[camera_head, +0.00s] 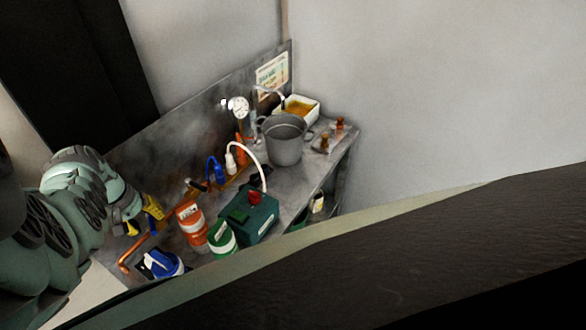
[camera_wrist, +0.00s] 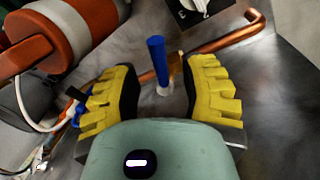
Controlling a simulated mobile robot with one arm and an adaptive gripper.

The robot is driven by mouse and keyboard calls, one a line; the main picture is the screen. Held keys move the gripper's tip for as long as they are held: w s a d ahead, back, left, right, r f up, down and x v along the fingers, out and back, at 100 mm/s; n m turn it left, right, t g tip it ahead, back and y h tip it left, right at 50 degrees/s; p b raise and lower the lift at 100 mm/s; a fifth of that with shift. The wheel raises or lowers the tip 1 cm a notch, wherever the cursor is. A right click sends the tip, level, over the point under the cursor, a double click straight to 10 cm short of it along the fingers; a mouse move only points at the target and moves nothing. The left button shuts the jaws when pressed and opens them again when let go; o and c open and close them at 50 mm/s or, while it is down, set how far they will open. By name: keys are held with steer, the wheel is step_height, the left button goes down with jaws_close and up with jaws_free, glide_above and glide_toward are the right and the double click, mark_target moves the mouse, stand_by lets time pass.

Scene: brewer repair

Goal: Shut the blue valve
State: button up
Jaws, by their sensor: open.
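The blue valve shows in the wrist view as a straight blue handle (camera_wrist: 158,60) on a pale stem beside a copper pipe (camera_wrist: 228,40). My gripper (camera_wrist: 160,95) is open, with one yellow finger on each side of the handle's lower end and stem. Gaps show on both sides, so neither finger appears to touch it. In the head view my gripper (camera_head: 142,217) is at the left end of the metal bench, above the copper pipe (camera_head: 145,246).
An orange canister (camera_wrist: 75,25) with a white band stands close on the left in the wrist view. In the head view, a green box (camera_head: 250,220), green canister (camera_head: 222,238), blue canister (camera_head: 164,264), grey pot (camera_head: 284,142) and another blue fitting (camera_head: 214,170) crowd the bench.

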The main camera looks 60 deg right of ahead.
mark_target(152, 223)
steer(key=shift+s+d+f+b, duration=0.1)
steer(key=shift+d+f+b, duration=0.1)
steer(key=shift+f, duration=0.4)
steer(key=shift+d+f+b, duration=0.1)
steer(key=shift+f+b, duration=0.05)
steer(key=shift+f, duration=0.45)
steer(key=shift+o, duration=0.2)
jaws_close()
